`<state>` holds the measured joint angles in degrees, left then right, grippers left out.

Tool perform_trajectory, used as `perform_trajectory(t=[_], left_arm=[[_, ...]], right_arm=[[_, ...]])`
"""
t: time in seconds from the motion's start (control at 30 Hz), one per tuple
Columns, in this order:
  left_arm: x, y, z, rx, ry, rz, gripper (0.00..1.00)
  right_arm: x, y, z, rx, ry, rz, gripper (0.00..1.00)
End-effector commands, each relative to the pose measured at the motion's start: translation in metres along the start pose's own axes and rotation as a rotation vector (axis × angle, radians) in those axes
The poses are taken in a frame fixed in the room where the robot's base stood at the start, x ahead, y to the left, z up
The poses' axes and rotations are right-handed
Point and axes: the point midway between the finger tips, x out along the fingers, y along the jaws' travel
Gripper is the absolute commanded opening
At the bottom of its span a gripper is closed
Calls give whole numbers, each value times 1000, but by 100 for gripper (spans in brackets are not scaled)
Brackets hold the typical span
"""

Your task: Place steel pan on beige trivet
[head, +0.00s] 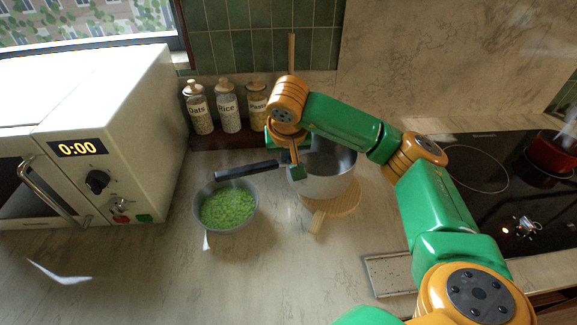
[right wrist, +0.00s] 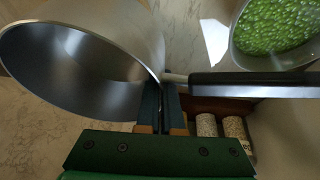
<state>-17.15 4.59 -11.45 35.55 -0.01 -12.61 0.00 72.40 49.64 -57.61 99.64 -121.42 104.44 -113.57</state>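The steel pan (head: 325,186) is over the beige trivet (head: 346,203), with its black handle (head: 245,170) reaching left. The trivet is round with a short tab toward the front; its right and front parts show, and the pan hides the rest. I cannot tell whether the pan's base touches it. My right gripper (head: 294,172) is at the pan's left side where the handle joins. In the right wrist view its fingers (right wrist: 163,92) are close together at the rim of the pan (right wrist: 125,35) and the handle's neck, and look shut on it. My left gripper is not in view.
A grey bowl of peas (head: 228,206) stands below the pan's handle. Jars (head: 228,108) of oats, rice and pasta stand behind. A white microwave (head: 90,130) is at left. A cooktop (head: 487,180) with a red pot (head: 552,154) is at right. The front counter is mostly clear.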

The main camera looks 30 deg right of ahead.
Motion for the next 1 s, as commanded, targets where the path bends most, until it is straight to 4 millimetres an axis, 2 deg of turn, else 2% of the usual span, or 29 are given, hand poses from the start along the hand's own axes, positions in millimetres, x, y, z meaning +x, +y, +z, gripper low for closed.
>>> perform_trajectory(t=[0.03, 0.17, 0.5, 0.57, 0.63, 1.0], left_arm=[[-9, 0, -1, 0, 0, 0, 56], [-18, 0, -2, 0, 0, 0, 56], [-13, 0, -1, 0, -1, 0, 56], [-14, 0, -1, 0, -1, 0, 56], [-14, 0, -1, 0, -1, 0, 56], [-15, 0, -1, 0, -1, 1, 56]], right_arm=[[4, 2, 1, 0, -4, 6, 0], [22, 1, 9, 0, -2, 3, 0], [31, 0, 12, 1, 2, 1, 0], [31, -1, 12, 0, -1, 1, 14], [31, 0, 12, 0, -1, 1, 33], [26, -1, 11, 1, 1, -1, 33]])
